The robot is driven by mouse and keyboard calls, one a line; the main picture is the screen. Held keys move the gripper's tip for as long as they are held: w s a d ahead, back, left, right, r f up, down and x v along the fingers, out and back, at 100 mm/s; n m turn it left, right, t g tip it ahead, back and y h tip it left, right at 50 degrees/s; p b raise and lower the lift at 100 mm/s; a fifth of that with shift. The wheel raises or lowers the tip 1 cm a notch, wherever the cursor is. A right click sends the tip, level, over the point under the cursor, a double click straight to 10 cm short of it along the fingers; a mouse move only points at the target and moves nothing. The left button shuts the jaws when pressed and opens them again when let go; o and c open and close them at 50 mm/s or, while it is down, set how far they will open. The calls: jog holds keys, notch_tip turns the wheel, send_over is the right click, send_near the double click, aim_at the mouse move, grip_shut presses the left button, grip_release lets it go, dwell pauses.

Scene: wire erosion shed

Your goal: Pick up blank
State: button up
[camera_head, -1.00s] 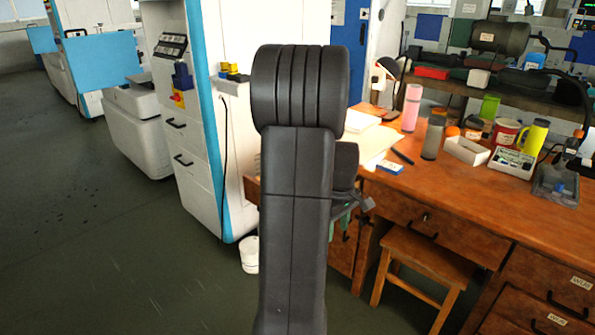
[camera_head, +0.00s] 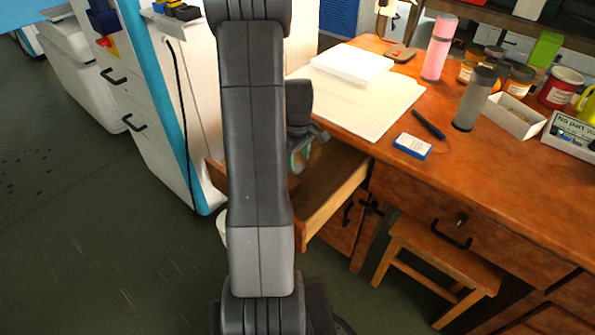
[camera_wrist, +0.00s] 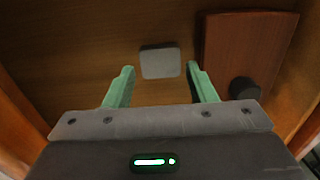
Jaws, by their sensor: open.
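A small grey square block, which looks like the blank (camera_wrist: 160,62), lies on the wooden floor of an open drawer. My gripper (camera_wrist: 160,68) is open and empty, with its green fingers apart to the left and right of the block in the wrist view. The block shows between and just beyond the fingertips; I cannot tell the height gap. In the head view my gripper (camera_head: 301,158) is partly hidden behind my arm, over the open drawer (camera_head: 337,194). The blank is hidden there.
A reddish-brown wooden piece (camera_wrist: 243,50) and a black round object (camera_wrist: 244,89) are right of the block. Drawer walls stand close on both sides. The desk (camera_head: 470,165) holds a white sheet, bottles, mugs and a small box. A stool (camera_head: 440,262) stands below.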

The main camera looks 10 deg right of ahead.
aim_at(298, 167)
notch_tip(298, 167, down, 3)
jog(key=shift+w+f, duration=0.1)
jog(key=shift+f, duration=0.1)
jog(key=shift+r, duration=0.15)
jog(key=c, duration=0.8)
